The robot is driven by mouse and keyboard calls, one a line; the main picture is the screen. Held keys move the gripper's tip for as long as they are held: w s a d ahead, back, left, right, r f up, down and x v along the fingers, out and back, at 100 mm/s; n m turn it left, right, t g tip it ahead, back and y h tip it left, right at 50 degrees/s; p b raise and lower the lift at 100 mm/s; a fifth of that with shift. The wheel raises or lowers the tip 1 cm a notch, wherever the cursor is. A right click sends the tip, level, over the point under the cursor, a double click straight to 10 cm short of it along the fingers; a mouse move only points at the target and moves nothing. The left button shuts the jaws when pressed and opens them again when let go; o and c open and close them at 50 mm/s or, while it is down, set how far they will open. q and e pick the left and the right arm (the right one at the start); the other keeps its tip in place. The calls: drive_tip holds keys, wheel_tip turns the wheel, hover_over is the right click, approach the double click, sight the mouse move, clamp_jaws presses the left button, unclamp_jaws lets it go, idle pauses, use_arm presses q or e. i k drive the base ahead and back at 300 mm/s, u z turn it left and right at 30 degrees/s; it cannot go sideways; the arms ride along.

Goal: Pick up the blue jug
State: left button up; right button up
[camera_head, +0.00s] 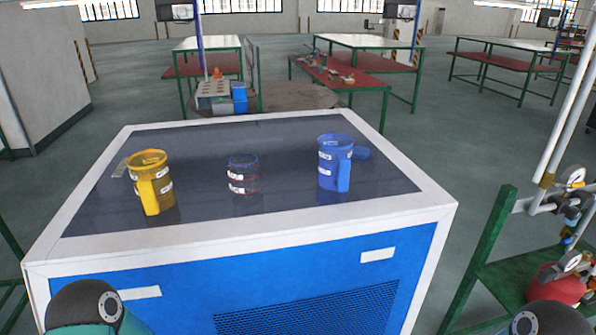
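The blue jug (335,163) stands upright on the right part of the dark top of a blue and white cabinet (240,228). It has white labels, and a blue part faces me on its front right. Nothing touches it. Only rounded dark and teal parts of my arms show at the bottom left and bottom right corners. Neither of my grippers is in view.
A yellow jug (150,182) stands at the left of the cabinet top. A dark clear jug (243,174) stands between the two. Pipes and gauges (572,178) stand at the right.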

sight(334, 150)
drive_tip(key=u, duration=1)
drive_tip(key=k, duration=1.2)
drive_tip(key=z, duration=1)
drive_tip(key=i, duration=1.05)
